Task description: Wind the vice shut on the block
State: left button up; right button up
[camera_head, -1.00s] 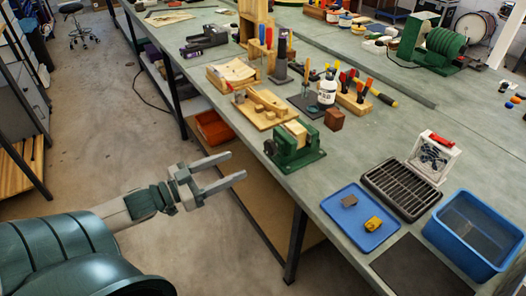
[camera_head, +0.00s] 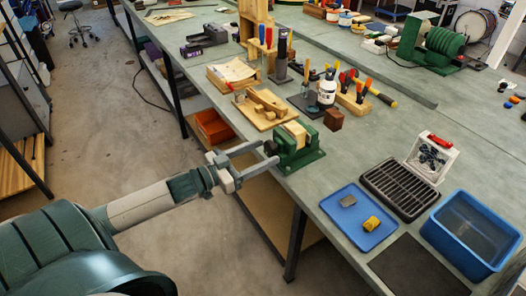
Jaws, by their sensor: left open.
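The green vice (camera_head: 299,158) stands at the near edge of the bench. A pale wooden block (camera_head: 296,129) sits between its jaws; I cannot tell whether both jaws touch it. My left gripper (camera_head: 269,152) reaches in from the left, just off the bench edge. Its fingers are apart, with their tips at the vice's left end. A small dark part, perhaps the vice's handle, shows by the fingertips, but it is too small to tell whether it lies between them. My right gripper is out of view.
A wooden board (camera_head: 266,110) with wooden pieces lies behind the vice, and a brown cube (camera_head: 333,119) stands to its right. A blue tray (camera_head: 345,222), a black rack (camera_head: 398,193) and a blue tub (camera_head: 470,228) are further right.

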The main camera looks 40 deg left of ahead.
pick_arm(q)
jog(key=shift+w+d, duration=0.1)
jog(key=shift+w, duration=0.15)
jog(key=shift+w+d, duration=0.1)
jog(key=shift+w, duration=0.1)
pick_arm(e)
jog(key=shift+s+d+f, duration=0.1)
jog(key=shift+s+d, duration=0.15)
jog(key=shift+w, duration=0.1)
pick_arm(q)
jog(key=c, duration=1)
jog(key=shift+r, duration=0.1)
jog(key=shift+c, duration=0.2)
jog(key=m+p, duration=0.2)
jog(key=m, duration=0.1)
jog(key=shift+m, duration=0.3)
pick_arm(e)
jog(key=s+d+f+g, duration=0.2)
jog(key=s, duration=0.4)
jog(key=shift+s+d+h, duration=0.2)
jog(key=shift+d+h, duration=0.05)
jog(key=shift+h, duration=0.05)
